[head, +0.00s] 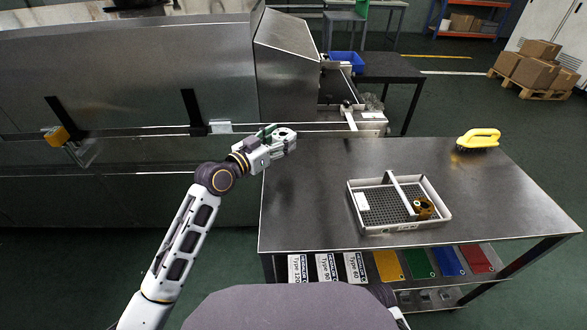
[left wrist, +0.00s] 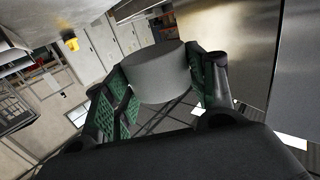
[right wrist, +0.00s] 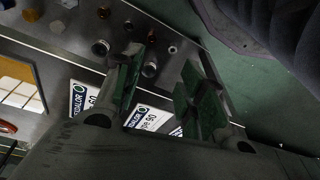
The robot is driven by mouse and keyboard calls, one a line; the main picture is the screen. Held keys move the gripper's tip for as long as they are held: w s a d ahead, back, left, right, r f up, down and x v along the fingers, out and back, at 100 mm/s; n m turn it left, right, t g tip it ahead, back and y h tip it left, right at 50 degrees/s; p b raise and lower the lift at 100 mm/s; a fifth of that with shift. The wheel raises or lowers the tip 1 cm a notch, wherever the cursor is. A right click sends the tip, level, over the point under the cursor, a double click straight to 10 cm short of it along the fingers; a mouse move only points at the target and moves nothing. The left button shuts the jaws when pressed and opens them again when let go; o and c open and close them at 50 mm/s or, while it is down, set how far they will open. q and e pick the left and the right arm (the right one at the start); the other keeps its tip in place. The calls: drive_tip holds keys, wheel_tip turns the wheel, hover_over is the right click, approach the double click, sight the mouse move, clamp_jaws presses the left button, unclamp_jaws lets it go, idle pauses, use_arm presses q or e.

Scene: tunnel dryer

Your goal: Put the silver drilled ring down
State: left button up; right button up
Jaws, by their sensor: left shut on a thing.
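My left gripper (head: 273,143) is shut on the silver drilled ring (head: 286,134) and holds it near the left rear corner of the steel table. In the left wrist view the ring (left wrist: 158,72) is a plain grey cylinder between the green pads of the left gripper (left wrist: 160,85). No drilled hole can be made out in that view. My right gripper (right wrist: 163,80) shows in the right wrist view, fingers apart and nothing between them, above the lower shelf with small metal parts. It is hidden in the head view.
On the steel table (head: 310,195) stands a grey mesh-bottomed tray (head: 400,228) with a divider and a brass-coloured ring (head: 424,208). A yellow-handled tool (head: 480,138) lies at the back right. The dryer casing (head: 130,80) borders the left. The table's left and right parts are clear.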

use_arm(q)
drive_tip(key=shift+w+d+b, duration=0.4)
drive_tip(key=shift+d, duration=0.2)
drive_tip(key=shift+w+d+r+m+g+h, duration=0.1)
drive_tip(key=shift+w+d+m+g+h, duration=0.1)
drive_tip(key=shift+d+m+g+h, duration=0.15)
use_arm(e)
drive_tip(key=shift+w+d+r, duration=0.15)
drive_tip(key=shift+r, duration=0.65)
drive_tip(key=shift+w+d+r, duration=0.1)
drive_tip(key=shift+w+r, duration=0.05)
drive_tip(key=shift+r, duration=0.65)
use_arm(q)
drive_tip(key=shift+f+b, duration=0.85)
drive_tip(key=shift+f, duration=1.65)
use_arm(e)
drive_tip(key=shift+a+r, duration=0.2)
drive_tip(key=shift+r, duration=1.05)
